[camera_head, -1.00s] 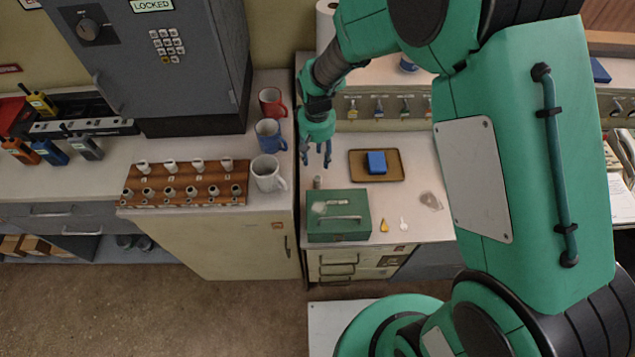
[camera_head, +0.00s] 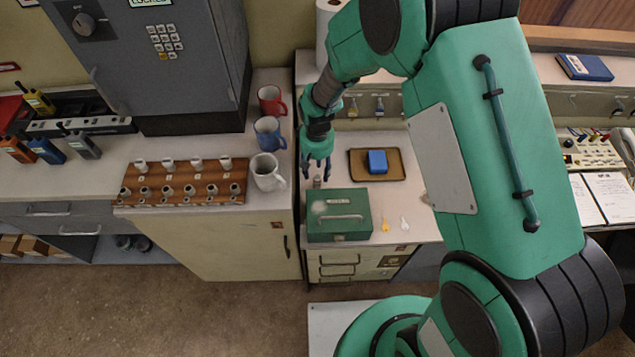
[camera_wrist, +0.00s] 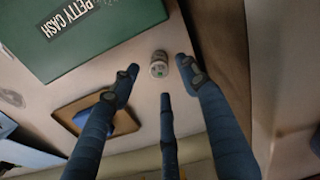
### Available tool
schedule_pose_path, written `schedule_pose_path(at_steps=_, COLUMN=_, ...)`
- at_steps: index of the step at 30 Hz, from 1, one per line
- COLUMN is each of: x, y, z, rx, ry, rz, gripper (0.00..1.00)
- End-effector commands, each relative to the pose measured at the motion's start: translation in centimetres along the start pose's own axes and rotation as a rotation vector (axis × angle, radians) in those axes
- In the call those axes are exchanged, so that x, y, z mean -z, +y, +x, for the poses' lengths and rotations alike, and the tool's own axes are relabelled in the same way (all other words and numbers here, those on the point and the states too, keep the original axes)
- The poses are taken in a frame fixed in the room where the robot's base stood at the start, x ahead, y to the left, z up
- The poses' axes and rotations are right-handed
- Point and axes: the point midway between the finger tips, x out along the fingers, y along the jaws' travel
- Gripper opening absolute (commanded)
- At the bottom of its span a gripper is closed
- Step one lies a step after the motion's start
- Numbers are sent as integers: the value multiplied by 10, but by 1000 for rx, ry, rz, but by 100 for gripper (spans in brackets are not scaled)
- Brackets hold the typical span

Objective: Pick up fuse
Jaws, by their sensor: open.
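The fuse looks like a small grey cylinder (camera_head: 317,182). It stands on the counter just behind the green cash box (camera_head: 338,228), near the counter's left side. In the wrist view the fuse (camera_wrist: 159,66) shows end-on, between my spread fingertips. My gripper (camera_head: 316,177) points down over the fuse, open and empty. In the wrist view its three fingers (camera_wrist: 158,76) are apart, with a gap on each side of the fuse. I cannot tell how far above it the tips are.
The cash box, marked PETTY CASH, is close by. A brown tray (camera_head: 398,176) with a blue block (camera_head: 377,161) lies to the right. A taller cabinet (camera_head: 240,235) with mugs and a wooden rack (camera_head: 150,205) stands left. Yellow and white tags lie right of the box.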

Motion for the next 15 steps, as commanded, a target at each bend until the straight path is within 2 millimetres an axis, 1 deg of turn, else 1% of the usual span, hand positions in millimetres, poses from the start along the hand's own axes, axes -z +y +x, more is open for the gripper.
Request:
schedule_pose_path(at_steps=9, x=0, y=0, z=1, rx=0, ry=0, rz=0, gripper=45)
schedule_pose_path(at_steps=11, x=0, y=0, z=3, rx=0, ry=0, rz=0, gripper=45)
schedule_pose_path(at_steps=15, x=-1, y=0, z=15, rx=0, ry=0, rz=0, gripper=45)
